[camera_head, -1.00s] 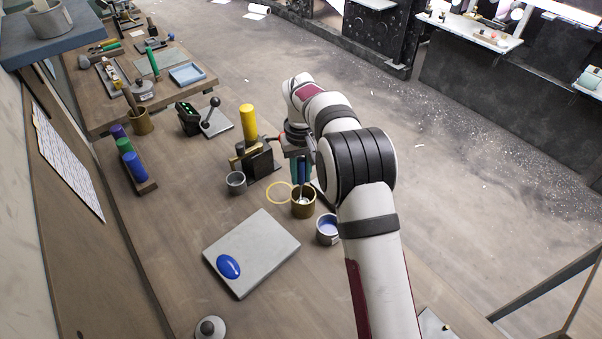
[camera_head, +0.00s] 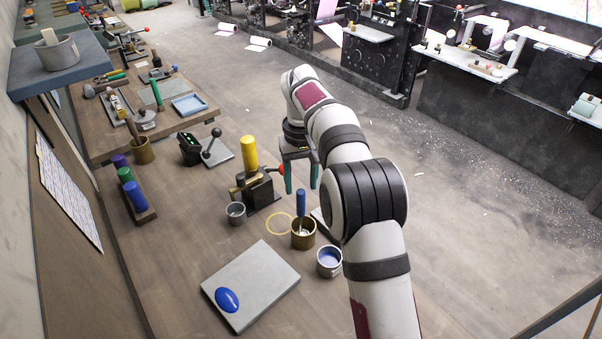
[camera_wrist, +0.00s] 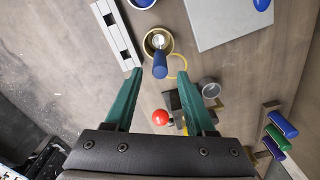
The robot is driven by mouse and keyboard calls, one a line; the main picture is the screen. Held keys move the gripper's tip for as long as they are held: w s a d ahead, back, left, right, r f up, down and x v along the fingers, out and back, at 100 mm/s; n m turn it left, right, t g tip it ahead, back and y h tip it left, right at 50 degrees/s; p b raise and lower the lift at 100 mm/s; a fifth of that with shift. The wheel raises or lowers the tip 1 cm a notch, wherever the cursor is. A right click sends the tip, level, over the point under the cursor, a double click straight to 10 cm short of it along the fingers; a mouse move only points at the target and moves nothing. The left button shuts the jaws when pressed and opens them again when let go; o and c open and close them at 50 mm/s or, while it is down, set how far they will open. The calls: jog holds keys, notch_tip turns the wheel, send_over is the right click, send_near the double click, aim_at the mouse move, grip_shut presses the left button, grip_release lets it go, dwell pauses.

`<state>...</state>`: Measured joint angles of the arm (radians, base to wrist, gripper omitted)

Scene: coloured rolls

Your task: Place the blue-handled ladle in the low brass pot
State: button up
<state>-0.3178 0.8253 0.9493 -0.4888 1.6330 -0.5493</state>
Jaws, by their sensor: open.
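The blue-handled ladle (camera_head: 301,202) stands nearly upright in the low brass pot (camera_head: 303,241), its handle sticking up above the rim. In the wrist view, the blue handle (camera_wrist: 160,67) points toward the camera and the brass pot (camera_wrist: 148,41) lies around its lower end. My gripper (camera_head: 301,190) is open and empty above the handle, its green fingers apart. In the wrist view the gripper's fingers (camera_wrist: 159,76) spread to either side of the handle's line, with nothing between them.
A pot of blue (camera_head: 329,262) stands close to the brass pot, with a yellow ring (camera_head: 279,224) and small grey cup (camera_head: 236,213) nearby. A press with a yellow roll (camera_head: 249,152) stands behind. A grey slab (camera_head: 262,281) lies in front.

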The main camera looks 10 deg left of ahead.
notch_tip(320, 180, up, 4)
jog(key=shift+r, duration=0.1)
jog(key=s+d+r+m, duration=0.5)
jog(key=s+d, duration=0.4)
jog(key=s, duration=0.5)
jog(key=s+d+f+m+y, duration=0.1)
jog(key=s+d+f+m, duration=0.1)
jog(key=s, duration=0.9)
jog(key=s+d+f+m, duration=0.2)
jog(key=s+f+m, duration=0.1)
jog(key=s, duration=0.8)
jog(key=shift+s+f+y, duration=0.35)
jog(key=shift+f+y, duration=0.05)
jog(key=shift+f, duration=0.25)
